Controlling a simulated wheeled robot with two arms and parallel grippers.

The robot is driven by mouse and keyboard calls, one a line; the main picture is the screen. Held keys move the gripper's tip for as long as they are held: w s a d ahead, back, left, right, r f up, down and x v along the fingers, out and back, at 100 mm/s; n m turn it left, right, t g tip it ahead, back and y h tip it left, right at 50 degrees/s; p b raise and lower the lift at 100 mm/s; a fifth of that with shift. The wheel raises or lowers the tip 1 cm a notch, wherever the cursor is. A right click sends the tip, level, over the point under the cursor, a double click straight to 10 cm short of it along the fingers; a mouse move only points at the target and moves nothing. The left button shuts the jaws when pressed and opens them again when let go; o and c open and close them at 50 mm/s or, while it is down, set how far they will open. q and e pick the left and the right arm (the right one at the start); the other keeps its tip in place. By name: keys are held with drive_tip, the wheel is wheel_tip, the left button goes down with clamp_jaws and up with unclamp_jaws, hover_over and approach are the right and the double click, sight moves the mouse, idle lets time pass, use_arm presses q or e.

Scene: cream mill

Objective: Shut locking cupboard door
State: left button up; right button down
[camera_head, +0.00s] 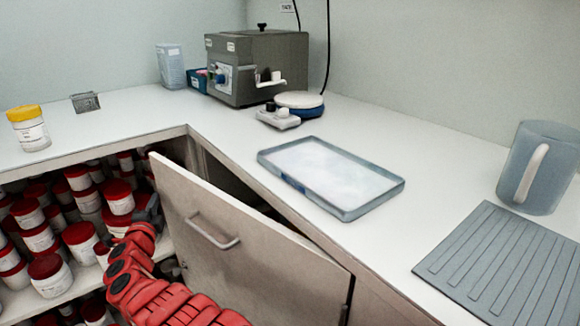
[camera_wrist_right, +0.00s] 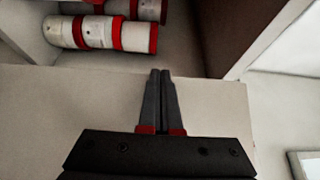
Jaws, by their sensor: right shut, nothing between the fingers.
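The pale cupboard door (camera_head: 262,262) stands partly open under the counter, with a bar handle (camera_head: 213,232) on its face. A dark gap shows behind its top edge, widest toward its free left edge. My red right arm reaches up beside the door's left edge. My right gripper (camera_head: 150,207) is at that edge, partly hidden, with jars behind it. In the right wrist view its two fingers (camera_wrist_right: 160,73) are shut together and empty, over a pale panel (camera_wrist_right: 90,95) near its edge. I cannot tell whether they touch it. My left gripper is out of view.
Red-lidded jars (camera_head: 82,240) fill the open shelves at left. On the counter (camera_head: 400,150) are a tray (camera_head: 380,200), a grey machine (camera_head: 245,90), a small scale (camera_head: 280,117), a jug (camera_head: 520,165), a ribbed mat (camera_head: 500,262) and a yellow-lidded jar (camera_head: 28,130).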

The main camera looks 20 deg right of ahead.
drive_tip(key=w+d, duration=0.6)
drive_tip(key=d, duration=0.6)
drive_tip(key=shift+w+d, duration=0.2)
